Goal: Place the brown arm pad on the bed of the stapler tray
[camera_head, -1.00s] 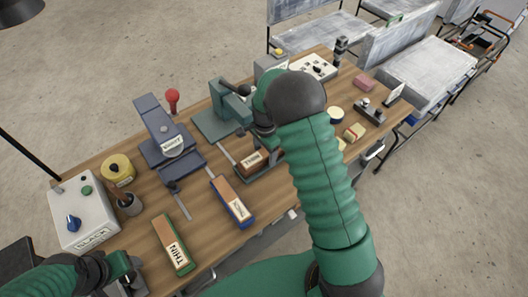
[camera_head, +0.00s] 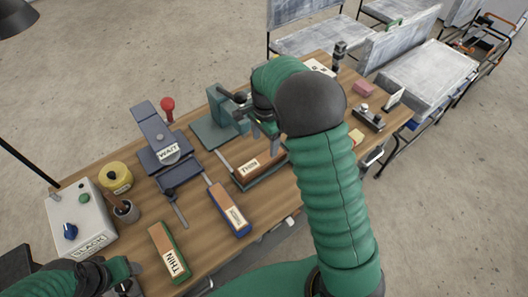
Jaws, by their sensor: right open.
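A brown labelled block (camera_head: 265,163), which looks like the brown arm pad, lies in a dark green tray (camera_head: 282,163) in front of the green press (camera_head: 222,104). Two similar brown-topped blocks lie on the bench: one with a blue base (camera_head: 229,209), one with a green base (camera_head: 170,251) and a THIN label. My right gripper (camera_head: 264,130) is open and empty, above and behind the brown block and apart from it, beside the press. My arm hides part of the bench to the right. My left gripper (camera_head: 128,276) is at the lower left; its jaw gap is unclear.
A blue press (camera_head: 152,127) with a WAIT sign stands left of the green one, near a red knob (camera_head: 167,104). Small items stand at the right end.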

